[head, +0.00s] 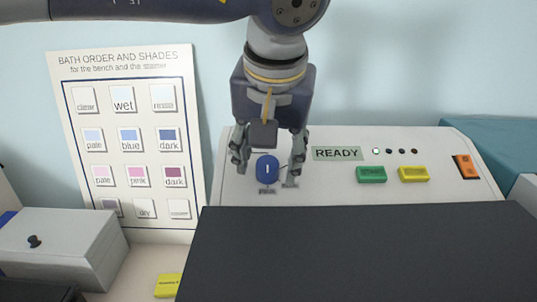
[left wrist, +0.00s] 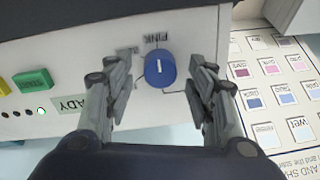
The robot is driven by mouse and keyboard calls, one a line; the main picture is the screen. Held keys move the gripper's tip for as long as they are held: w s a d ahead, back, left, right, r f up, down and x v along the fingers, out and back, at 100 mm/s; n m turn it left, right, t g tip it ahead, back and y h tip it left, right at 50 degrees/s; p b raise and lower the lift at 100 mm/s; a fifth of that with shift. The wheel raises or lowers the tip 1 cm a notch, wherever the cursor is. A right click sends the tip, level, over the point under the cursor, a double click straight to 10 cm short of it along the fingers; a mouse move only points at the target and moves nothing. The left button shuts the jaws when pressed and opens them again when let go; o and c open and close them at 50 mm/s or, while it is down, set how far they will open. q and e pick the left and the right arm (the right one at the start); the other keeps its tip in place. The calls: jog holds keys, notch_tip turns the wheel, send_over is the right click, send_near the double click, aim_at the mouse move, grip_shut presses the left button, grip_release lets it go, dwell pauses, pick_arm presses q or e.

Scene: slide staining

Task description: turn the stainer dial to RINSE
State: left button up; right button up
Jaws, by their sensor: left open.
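The stainer dial (head: 267,168) is a round blue knob with a white line, on the white front panel of the stainer (head: 330,190). In the left wrist view the dial (left wrist: 160,71) shows its line upright, in line with the PINK label (left wrist: 157,40). No RINSE label on the panel is readable. My left gripper (head: 266,172) is open, with one finger on each side of the dial. In the left wrist view its fingers (left wrist: 160,98) stand apart with the dial between and beyond them. Contact cannot be told. My right gripper is not in view.
The panel also has a READY display (head: 336,154), a green button (head: 371,174), a yellow button (head: 413,174) and an orange switch (head: 465,166). A shade chart (head: 128,130) stands left. A dark surface (head: 350,255) fills the front. A grey-white box (head: 60,245) sits lower left.

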pick_arm(q)
jog(key=shift+w+f, duration=0.2)
jog(key=shift+f, duration=0.4)
jog(key=c, duration=1.1)
